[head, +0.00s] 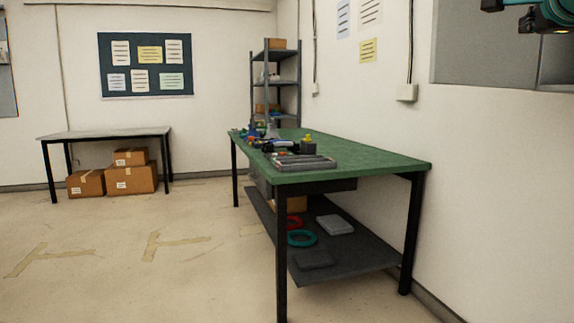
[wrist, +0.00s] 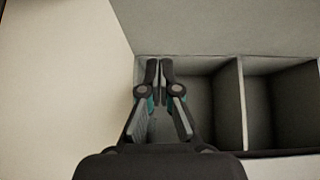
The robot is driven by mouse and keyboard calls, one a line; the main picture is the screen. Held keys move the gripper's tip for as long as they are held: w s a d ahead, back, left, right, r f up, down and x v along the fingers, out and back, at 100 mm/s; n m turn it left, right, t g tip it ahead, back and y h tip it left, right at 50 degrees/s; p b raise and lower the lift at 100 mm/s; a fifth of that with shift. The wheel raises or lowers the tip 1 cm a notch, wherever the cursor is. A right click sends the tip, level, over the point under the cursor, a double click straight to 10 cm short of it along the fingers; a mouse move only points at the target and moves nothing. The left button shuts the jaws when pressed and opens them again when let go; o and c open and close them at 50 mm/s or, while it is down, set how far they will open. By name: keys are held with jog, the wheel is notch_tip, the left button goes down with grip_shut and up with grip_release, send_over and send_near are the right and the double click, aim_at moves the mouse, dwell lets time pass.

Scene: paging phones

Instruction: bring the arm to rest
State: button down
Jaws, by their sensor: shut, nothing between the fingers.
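My gripper (wrist: 159,66) shows in the wrist view with its two dark fingers together at the tips and nothing between them. Behind the fingers is a grey compartmented shelf (wrist: 241,100) with open, empty-looking cells. In the head view only a dark and teal piece of my arm shows at the top right corner; the gripper's fingers cannot be made out there.
A green-topped workbench (head: 390,163) stands at the right, with a grey tray (head: 305,163) and small items on it. A grey table (head: 100,133) with cardboard boxes (head: 130,180) under it stands at the back left. The floor at the left front is clear.

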jog(key=w+a+f+n+g+y, duration=0.1)
jog(key=a+f+n+g+y, duration=0.3)
jog(key=a+f, duration=0.7)
jog(key=a+f+n+y, duration=0.2)
jog(key=a+f+n, duration=0.45)
jog(key=f, duration=0.85)
jog(key=s+a+f+n+g, duration=0.2)
jog(key=s+a+f+n, duration=0.2)
jog(key=f, duration=0.6)
jog(key=s+a+f+n+g+y, duration=0.1)
jog(key=s+a+f+n, duration=0.3)
jog(key=f, duration=0.6)
jog(key=s+a+f+n+g+y, duration=0.1)
jog(key=s+a+f+n+g, duration=0.2)
jog(key=s+f, duration=0.5)
notch_tip(320, 180, down, 3)
jog(key=shift+a+r+n, duration=0.2)
jog(key=shift+a+n, duration=0.45)
jog(key=shift+n, duration=0.1)
